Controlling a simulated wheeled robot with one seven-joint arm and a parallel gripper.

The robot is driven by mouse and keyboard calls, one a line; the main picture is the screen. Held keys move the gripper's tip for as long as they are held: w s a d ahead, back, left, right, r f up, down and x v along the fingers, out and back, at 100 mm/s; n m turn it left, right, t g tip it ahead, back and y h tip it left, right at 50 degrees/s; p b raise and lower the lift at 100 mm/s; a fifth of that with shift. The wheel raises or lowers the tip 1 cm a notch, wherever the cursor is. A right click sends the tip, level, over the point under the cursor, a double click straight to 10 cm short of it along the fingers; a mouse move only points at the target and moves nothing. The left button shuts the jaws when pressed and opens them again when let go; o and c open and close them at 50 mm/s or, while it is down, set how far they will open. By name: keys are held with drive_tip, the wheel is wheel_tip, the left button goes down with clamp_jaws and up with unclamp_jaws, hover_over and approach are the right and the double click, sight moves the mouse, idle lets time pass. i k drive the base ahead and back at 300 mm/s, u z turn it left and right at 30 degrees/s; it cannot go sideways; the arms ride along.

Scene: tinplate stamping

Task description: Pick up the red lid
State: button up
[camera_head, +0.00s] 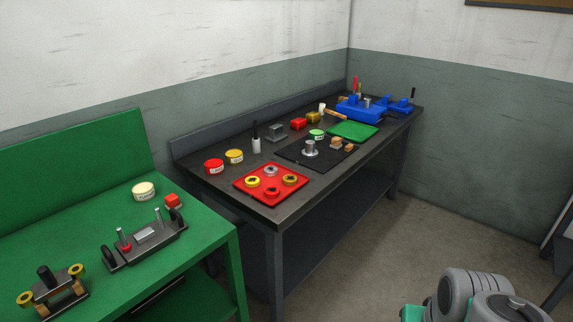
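Two round red things on the dark workbench (225,192) could be the red lid, and I cannot tell which it is. One is a red round tin (214,166) with a pale label, near the bench's left end. The other is a small red disc (272,193) with a dark centre, at the near corner of a red tray (249,195). My gripper is not in view.
A yellow tin (234,157) stands beside the red tin. Yellow and grey round pieces share the red tray. A black mat, green tray (353,131) and blue tools (360,110) lie farther back. A green table (70,245) with fixtures stands at left.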

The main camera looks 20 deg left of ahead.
sight(271, 192)
drive_tip(key=i, duration=1.5)
drive_tip(key=u, duration=3.65)
